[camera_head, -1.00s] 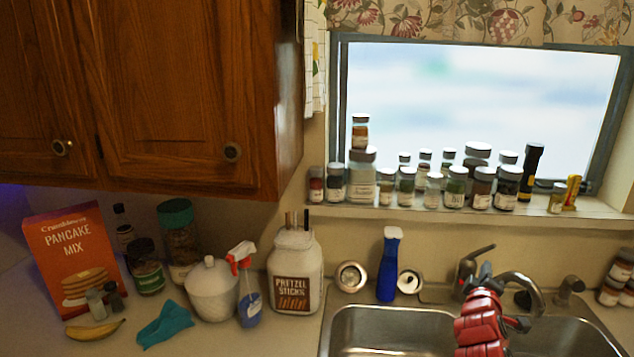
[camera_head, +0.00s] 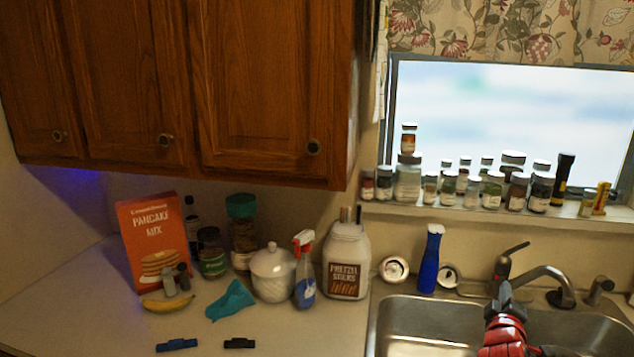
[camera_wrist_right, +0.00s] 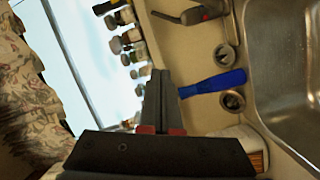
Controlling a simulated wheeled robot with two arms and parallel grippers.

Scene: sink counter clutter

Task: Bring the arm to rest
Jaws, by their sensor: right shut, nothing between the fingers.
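My right gripper (camera_head: 503,292) is over the sink (camera_head: 415,318) at the lower right of the head view, on its red arm, with its fingers pointing up toward the faucet (camera_head: 545,278). In the right wrist view the two dark fingers (camera_wrist_right: 158,88) are together with nothing between them. How far the fingers are from the faucet is hard to tell. My left gripper is in no view.
On the counter are a pancake mix box (camera_head: 152,240), banana (camera_head: 167,303), teal cloth (camera_head: 231,300), white lidded jar (camera_head: 272,274), red-topped spray bottle (camera_head: 305,272), and pretzel jar (camera_head: 346,262). Blue (camera_head: 177,344) and black (camera_head: 239,343) clips lie in front. Bare counter (camera_head: 290,335) lies left of the sink.

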